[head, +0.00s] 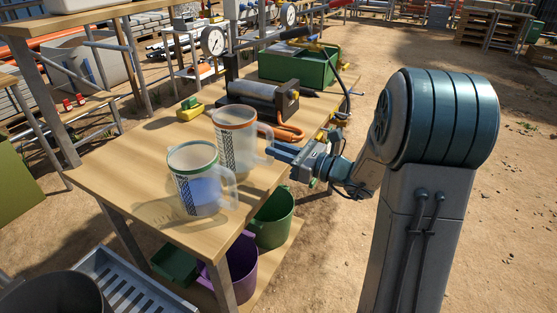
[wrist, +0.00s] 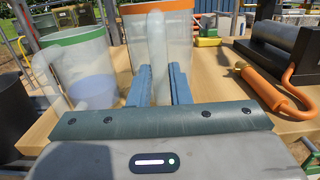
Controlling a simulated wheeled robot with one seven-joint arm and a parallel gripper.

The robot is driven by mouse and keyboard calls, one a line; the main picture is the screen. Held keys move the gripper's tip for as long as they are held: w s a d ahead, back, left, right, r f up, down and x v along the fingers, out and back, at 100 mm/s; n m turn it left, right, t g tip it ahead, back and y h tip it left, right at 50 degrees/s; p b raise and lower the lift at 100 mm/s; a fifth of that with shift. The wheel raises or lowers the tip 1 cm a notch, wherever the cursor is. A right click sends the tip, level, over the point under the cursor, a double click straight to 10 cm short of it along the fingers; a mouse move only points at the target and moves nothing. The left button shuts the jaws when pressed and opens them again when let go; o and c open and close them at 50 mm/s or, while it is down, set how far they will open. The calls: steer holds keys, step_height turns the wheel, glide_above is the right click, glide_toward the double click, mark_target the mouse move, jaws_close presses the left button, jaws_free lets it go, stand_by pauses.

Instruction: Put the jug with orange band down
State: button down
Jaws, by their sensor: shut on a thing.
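The jug with the orange band (head: 235,137) is a clear, upright jug over the wooden table (head: 120,183), just behind the green-banded jug. It also shows in the wrist view (wrist: 192,52), with its handle (wrist: 157,55) between my gripper's blue fingers. My gripper (head: 283,152) reaches in from the right and is shut on that handle. In the wrist view the fingers (wrist: 158,88) stand on either side of the handle. The jug's base is partly hidden, so I cannot tell whether it touches the table.
The jug with the green band (head: 193,180) holds bluish liquid and stands close by at the front left. A dark cylinder device (head: 255,98) with an orange hose lies behind. A green toolbox (head: 297,66) is at the far end. The table's left part is clear.

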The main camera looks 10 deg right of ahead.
steer(key=shift+f, duration=1.3)
steer(key=shift+f, duration=0.2)
steer(key=c, duration=1.3)
jaws_free()
steer(key=shift+c, duration=0.2)
steer(key=shift+r, duration=0.1)
